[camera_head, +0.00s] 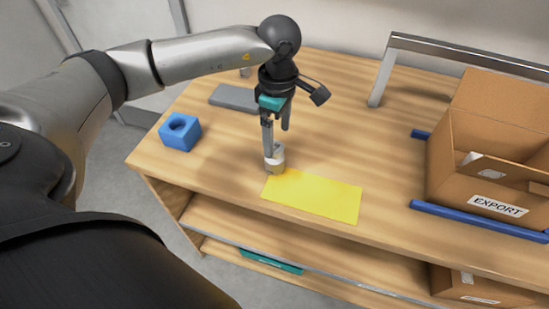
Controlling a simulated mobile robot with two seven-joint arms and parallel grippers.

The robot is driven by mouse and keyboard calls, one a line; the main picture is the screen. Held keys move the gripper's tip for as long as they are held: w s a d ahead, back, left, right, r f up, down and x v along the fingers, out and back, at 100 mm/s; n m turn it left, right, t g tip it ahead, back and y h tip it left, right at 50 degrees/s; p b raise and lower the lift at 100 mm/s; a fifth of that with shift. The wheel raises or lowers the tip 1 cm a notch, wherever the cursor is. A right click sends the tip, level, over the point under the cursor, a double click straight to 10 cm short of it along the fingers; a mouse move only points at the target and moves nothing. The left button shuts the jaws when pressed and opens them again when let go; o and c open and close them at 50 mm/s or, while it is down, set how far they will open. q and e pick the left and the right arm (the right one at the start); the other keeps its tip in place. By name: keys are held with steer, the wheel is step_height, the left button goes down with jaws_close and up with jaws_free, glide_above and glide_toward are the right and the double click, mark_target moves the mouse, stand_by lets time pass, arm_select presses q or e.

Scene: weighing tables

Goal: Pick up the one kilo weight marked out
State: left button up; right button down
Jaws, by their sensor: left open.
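A small pale grey cylindrical weight (279,161) stands on the wooden table, just off the upper-left corner of the yellow mat (325,197). No marking on it can be read from here. My left gripper (275,146) points straight down over the weight and is open. One finger reaches down in front of the weight's upper left side and hides part of it; the other shows behind, to the right. Whether the fingers touch the weight cannot be told. My right gripper is not in view.
A blue block with a round hole (178,141) sits at the table's left edge. A flat grey plate (230,97) lies behind the arm. An open EXPORT box (457,185) stands between blue rails (480,221) at right, near a metal frame (385,75). The table right of the gripper is clear.

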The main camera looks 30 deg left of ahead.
mark_target(275, 146)
arm_select(q)
steer(key=shift+s+a+f, duration=0.1)
steer(key=shift+s+f, duration=0.1)
steer(key=shift+f, duration=1.3)
steer(key=shift+s+a+f, duration=0.1)
steer(key=shift+s+f, duration=0.05)
steer(key=shift+f, duration=1.3)
steer(key=shift+c, duration=0.4)
jaws_close()
steer(key=shift+w+r, duration=0.1)
steer(key=shift+r, duration=0.05)
